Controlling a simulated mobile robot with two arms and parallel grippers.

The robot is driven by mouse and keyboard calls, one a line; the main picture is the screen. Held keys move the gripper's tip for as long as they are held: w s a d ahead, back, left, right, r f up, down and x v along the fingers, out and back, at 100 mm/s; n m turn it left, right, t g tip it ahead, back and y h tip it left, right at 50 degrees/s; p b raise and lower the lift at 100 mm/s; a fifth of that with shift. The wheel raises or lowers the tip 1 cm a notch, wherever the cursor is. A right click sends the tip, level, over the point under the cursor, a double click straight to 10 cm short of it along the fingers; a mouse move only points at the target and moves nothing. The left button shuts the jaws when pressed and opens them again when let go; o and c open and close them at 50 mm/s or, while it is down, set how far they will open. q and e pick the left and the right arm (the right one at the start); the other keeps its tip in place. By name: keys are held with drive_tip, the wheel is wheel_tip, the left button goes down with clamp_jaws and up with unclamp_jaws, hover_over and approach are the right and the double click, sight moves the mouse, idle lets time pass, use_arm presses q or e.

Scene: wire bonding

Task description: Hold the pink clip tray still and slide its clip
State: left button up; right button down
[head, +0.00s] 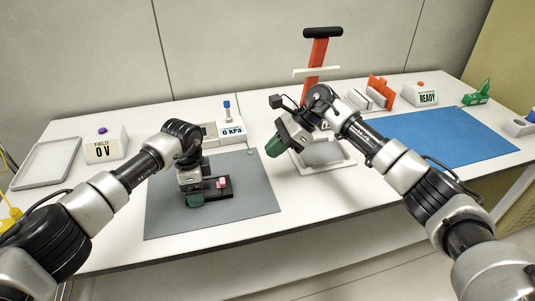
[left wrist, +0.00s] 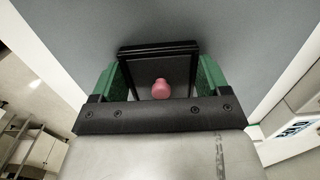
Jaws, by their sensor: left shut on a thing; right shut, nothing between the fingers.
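The clip tray (head: 217,195) is a small black tray on the grey mat, with a pink clip (head: 222,183) on it. My left gripper (head: 195,198) points down at the tray's left end and partly hides it. In the left wrist view the green fingers of my left gripper (left wrist: 160,78) are shut on opposite sides of the tray (left wrist: 158,50). The pink clip (left wrist: 160,89) shows as a rounded knob between them. My right gripper (head: 275,146) is shut and empty, raised to the right of the tray, well apart from it.
The grey mat (head: 255,190) has free room around the tray. Behind it stands a 0 kPa box (head: 232,132). A red press-like stand (head: 317,60) with a pale base is behind my right gripper. A blue mat (head: 440,135) lies at right, an empty grey tray (head: 47,163) at far left.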

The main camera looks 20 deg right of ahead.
use_arm(q)
drive_tip(key=o, duration=0.9)
